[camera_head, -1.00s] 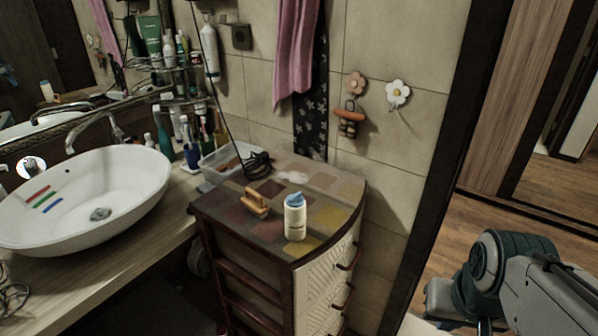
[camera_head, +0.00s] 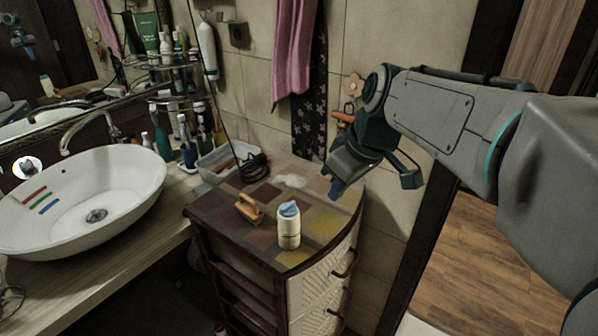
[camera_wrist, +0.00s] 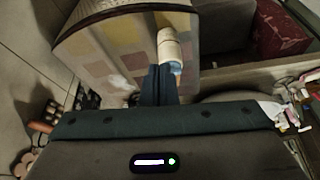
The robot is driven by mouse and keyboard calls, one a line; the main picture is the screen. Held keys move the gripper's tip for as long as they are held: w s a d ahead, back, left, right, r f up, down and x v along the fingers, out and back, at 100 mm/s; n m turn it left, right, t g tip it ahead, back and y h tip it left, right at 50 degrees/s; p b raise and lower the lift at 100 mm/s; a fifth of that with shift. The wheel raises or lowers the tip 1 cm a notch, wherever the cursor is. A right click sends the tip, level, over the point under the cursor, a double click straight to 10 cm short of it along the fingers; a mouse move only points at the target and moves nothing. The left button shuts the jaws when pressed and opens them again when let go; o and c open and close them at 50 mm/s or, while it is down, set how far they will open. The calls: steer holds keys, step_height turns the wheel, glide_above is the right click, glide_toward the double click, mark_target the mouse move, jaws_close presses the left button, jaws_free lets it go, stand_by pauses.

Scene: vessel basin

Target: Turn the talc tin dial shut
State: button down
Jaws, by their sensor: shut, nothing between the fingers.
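The talc tin (camera_head: 289,232) is a cream cylinder with a blue dial (camera_head: 289,208) on top. It stands upright near the front of the small cabinet's top. My gripper (camera_head: 338,188) is shut and empty, above the cabinet's right part, to the right of the tin and apart from it in the head view. In the wrist view the tin (camera_wrist: 170,46) shows just beyond my shut fingers (camera_wrist: 160,72), and they partly cover its blue dial (camera_wrist: 177,68). How far the dial is turned is too small to tell.
A wooden-handled brush (camera_head: 249,208) lies on the cabinet top (camera_head: 325,208) left of the tin. A clear bin (camera_head: 222,160) with a black cable stands behind. A white basin (camera_head: 120,180) is at left. The tiled wall with hooks closes off the back.

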mark_target(297, 208)
steer(key=shift+n, duration=0.4)
steer(key=shift+w+a+f+p, duration=0.4)
steer(key=shift+w+a+f, duration=0.65)
steer(key=shift+f, duration=0.3)
steer(key=shift+w+a+f+p, duration=0.45)
steer(key=shift+w+a+f, duration=0.6)
steer(key=shift+f, duration=0.35)
steer(key=shift+w+a+f+p, duration=0.4)
steer(key=shift+w+a+f, duration=0.65)
steer(key=shift+f, duration=0.3)
steer(key=shift+w+n+y+b, duration=0.1)
steer(key=shift+n+y+b, duration=0.2)
steer(key=shift+n+b, duration=0.45)
